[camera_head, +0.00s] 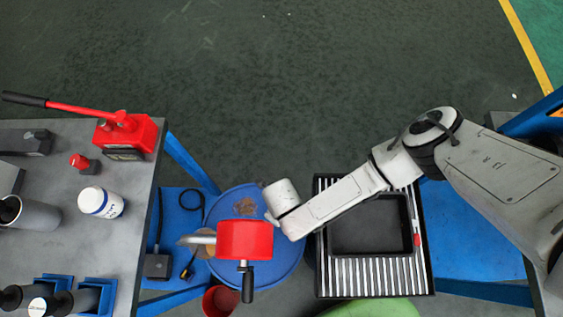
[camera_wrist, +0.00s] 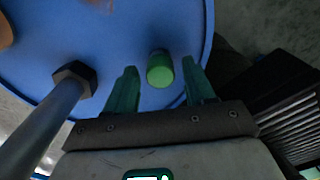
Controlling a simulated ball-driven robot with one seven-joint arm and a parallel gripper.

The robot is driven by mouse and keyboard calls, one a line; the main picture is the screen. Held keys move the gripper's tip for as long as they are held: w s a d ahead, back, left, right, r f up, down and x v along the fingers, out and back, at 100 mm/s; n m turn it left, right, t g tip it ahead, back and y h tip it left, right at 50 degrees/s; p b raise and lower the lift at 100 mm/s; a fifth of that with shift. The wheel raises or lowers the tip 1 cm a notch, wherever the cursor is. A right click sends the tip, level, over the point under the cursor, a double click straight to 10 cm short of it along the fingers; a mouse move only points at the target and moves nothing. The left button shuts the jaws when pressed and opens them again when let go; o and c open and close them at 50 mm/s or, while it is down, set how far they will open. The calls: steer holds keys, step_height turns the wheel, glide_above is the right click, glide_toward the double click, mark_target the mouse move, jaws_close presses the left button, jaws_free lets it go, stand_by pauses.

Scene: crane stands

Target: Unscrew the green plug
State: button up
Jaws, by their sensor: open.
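The green plug (camera_wrist: 160,70) is a short round cap on the blue drum lid (camera_wrist: 95,40) in the wrist view. My gripper (camera_wrist: 160,76) is open, with one green finger on each side of the plug. Gaps show between both fingers and the plug, so no grip shows. Whether the fingertips are level with the plug is hard to tell. In the head view the drum (camera_head: 285,268) stands in the middle, with my arm reaching over it from the right. The plug and my fingers are hidden there.
A red crank pump (camera_head: 245,240) stands over the drum. Its pipe and hex nut (camera_wrist: 75,78) are left of my fingers. A black ribbed stand with a tray (camera_head: 370,225) is right of the drum. A grey workbench (camera_head: 60,240) with tools is at the left.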

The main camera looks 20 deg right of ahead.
steer(key=m, duration=0.4)
steer(key=shift+m, duration=0.4)
steer(key=m, duration=0.4)
steer(key=shift+p, duration=0.35)
steer(key=m, duration=0.7)
steer(key=shift+w+m, duration=0.1)
steer(key=shift+m, duration=0.3)
steer(key=shift+c, duration=0.4)
jaws_close()
